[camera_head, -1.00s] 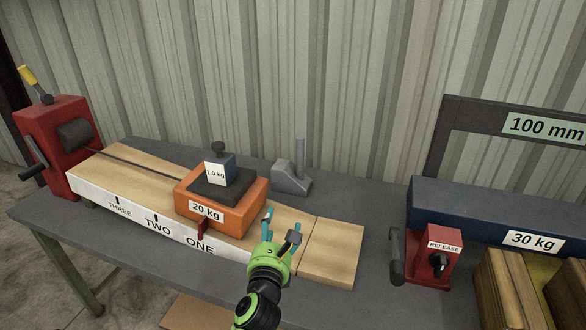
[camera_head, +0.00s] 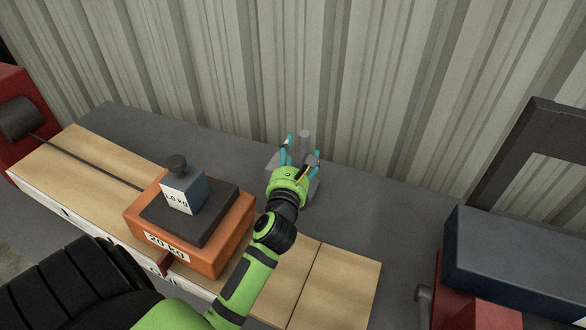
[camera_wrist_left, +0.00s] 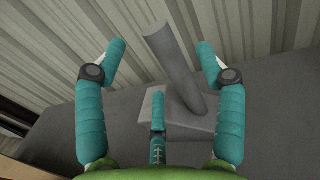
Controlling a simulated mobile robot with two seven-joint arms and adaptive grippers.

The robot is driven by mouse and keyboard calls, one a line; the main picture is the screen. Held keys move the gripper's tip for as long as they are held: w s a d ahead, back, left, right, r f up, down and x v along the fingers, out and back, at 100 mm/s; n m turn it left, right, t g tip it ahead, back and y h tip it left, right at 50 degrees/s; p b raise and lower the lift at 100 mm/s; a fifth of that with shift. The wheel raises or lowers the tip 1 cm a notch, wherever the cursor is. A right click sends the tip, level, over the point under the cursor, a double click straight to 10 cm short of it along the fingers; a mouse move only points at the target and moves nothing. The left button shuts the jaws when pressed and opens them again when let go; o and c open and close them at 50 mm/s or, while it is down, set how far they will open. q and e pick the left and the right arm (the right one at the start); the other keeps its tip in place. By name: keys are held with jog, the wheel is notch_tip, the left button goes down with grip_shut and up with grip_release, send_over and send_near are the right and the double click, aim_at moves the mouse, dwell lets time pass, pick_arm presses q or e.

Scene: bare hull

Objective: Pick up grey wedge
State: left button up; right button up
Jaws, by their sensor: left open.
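The grey wedge (camera_head: 314,190) stands on the grey bench near the corrugated wall, with an upright grey post (camera_head: 304,140) on it. My left gripper (camera_head: 300,152) is over it in the head view and hides part of it. In the left wrist view, the wedge (camera_wrist_left: 190,124) and its tilted-looking post (camera_wrist_left: 172,62) lie between the spread teal fingers of my left gripper (camera_wrist_left: 161,48). The fingers are open and hold nothing. The single lower finger overlaps the wedge's near side; contact cannot be told. My right gripper is not in view.
An orange 20 kg block (camera_head: 205,244) with a dark plate and 1.0 kg weight (camera_head: 184,192) stands left on a wooden board (camera_head: 330,290). A dark blue block (camera_head: 515,258) is at right. Bare bench (camera_head: 375,215) lies between wedge and blue block.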

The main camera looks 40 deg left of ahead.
aim_at(300, 142)
pick_arm(q)
jog(key=shift+w+a+r+p, duration=0.2)
jog(key=shift+w+r, duration=0.05)
jog(key=shift+w, duration=0.15)
jog(key=shift+w+a+r+p, duration=0.15)
jog(key=shift+w+a+r, duration=0.05)
jog(key=shift+w, duration=0.2)
jog(key=x, duration=0.2)
jog(key=shift+w+a+f, duration=0.1)
jog(key=shift+w+a, duration=0.05)
jog(key=shift+w, duration=0.15)
jog(key=shift+w+a+f, duration=0.1)
jog(key=shift+w+a, duration=0.05)
jog(key=shift+w, duration=0.3)
jog(key=c, duration=1.3)
grip_shut()
jog(key=shift+r, duration=0.25)
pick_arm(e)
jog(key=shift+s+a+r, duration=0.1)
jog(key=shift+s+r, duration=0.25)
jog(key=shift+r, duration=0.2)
